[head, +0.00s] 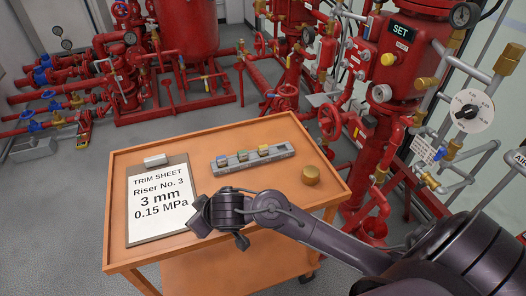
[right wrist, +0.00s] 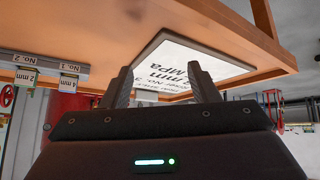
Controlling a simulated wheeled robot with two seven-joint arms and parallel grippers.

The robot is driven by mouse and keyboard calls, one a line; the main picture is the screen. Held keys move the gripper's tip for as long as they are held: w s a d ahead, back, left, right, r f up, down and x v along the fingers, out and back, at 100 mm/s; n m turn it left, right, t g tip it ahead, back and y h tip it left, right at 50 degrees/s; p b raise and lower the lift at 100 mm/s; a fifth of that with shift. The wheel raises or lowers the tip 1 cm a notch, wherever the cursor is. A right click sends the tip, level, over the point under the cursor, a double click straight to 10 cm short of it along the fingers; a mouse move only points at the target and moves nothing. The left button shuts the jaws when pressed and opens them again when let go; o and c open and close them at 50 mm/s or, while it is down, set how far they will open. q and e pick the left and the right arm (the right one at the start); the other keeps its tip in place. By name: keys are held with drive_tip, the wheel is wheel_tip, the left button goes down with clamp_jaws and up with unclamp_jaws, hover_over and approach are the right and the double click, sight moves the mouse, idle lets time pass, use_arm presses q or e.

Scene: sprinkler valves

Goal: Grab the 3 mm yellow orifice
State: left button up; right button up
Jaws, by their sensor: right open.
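I cannot read a 3 mm mark on any piece in the head view. My right gripper (head: 203,218) is over the cart's front part, beside the trim sheet and apart from the rack. In the right wrist view my right gripper (right wrist: 160,72) is open with nothing between its fingers. That view shows part of the rack (right wrist: 50,68) at left, with tags reading 2 mm and 4 mm. My left gripper is out of view.
The trim sheet (head: 158,207) on a clipboard reads Riser No. 3, 3 mm, 0.15 MPa. Red pipes and valves (head: 400,70) stand behind and to the right.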

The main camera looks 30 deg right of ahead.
sight(263, 146)
drive_tip(key=w+d, duration=0.1)
drive_tip(key=w, duration=0.1)
drive_tip(key=w+d, duration=0.1)
drive_tip(key=w, duration=0.1)
drive_tip(key=w+d, duration=0.1)
drive_tip(key=w, duration=0.1)
drive_tip(key=shift+d, duration=0.2)
drive_tip(key=shift+m+g+h, duration=0.6)
drive_tip(key=shift+m+h, duration=0.1)
drive_tip(key=shift+m, duration=0.2)
drive_tip(key=w+d, duration=0.1)
drive_tip(key=d, duration=0.2)
drive_tip(key=w+d+r, duration=0.1)
drive_tip(key=d, duration=0.2)
drive_tip(key=w+d, duration=0.2)
drive_tip(key=shift+d+r, duration=0.2)
drive_tip(key=shift+d, duration=0.2)
drive_tip(key=d+r+m+g+h, duration=0.1)
drive_tip(key=d+r+m, duration=0.15)
drive_tip(key=d, duration=0.45)
drive_tip(key=d+r+m+g+h, duration=0.1)
drive_tip(key=d+r+m, duration=0.15)
drive_tip(key=d, duration=0.45)
drive_tip(key=x, duration=0.7)
drive_tip(key=shift+w+d+f, duration=0.15)
drive_tip(key=shift+w, duration=0.05)
drive_tip(key=c, duration=1.1)
drive_tip(key=shift+o, duration=0.2)
